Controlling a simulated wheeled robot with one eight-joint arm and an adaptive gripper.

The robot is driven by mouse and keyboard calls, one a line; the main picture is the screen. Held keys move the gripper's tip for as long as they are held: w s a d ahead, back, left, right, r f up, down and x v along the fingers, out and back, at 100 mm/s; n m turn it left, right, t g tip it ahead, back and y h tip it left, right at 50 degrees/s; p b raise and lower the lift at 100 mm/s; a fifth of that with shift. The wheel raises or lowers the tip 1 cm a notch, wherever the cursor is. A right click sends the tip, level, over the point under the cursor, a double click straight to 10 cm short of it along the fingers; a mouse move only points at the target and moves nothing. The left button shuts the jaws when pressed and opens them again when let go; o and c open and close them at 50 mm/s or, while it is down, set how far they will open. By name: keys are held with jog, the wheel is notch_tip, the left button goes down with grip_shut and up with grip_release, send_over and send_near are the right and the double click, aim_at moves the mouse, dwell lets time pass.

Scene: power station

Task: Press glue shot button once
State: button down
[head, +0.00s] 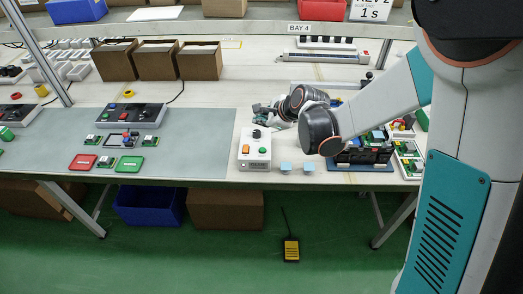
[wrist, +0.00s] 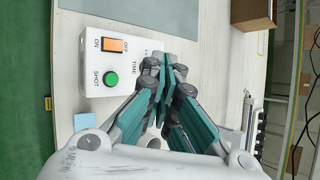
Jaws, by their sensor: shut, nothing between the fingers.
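The white control box (head: 254,160) stands near the table's front edge, with an orange rocker switch (head: 246,149), a green button (head: 262,150) and a black knob (head: 256,134). In the wrist view the box (wrist: 92,65) is at the left; its green button (wrist: 111,80) is by the word SHOT and its orange switch (wrist: 113,45) by ON and OFF. My gripper (wrist: 161,68) is shut and empty, to the right of the green button in that view, over the TIME end; the knob is hidden there. In the head view my gripper (head: 262,109) is behind the box.
Small light blue blocks (head: 285,167) lie just right of the box. A black crate (head: 365,155) stands further right, under my arm. A grey mat (head: 200,150) with boards and coloured cards lies left. Cardboard boxes (head: 199,62) stand behind.

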aim_at(261, 151)
jog(key=shift+a+f, duration=0.25)
jog(key=shift+f, duration=0.15)
notch_tip(261, 151, down, 9)
jog(key=b, duration=0.6)
jog(key=shift+r, duration=0.1)
dwell(1.4)
jog(key=shift+f+b, duration=0.4)
jog(key=shift+b, duration=0.2)
jog(key=shift+f+b, duration=0.35)
dwell(0.4)
dwell(0.3)
jog(key=shift+r+p, duration=0.5)
jog(key=shift+r, duration=0.3)
jog(key=shift+r, duration=0.15)
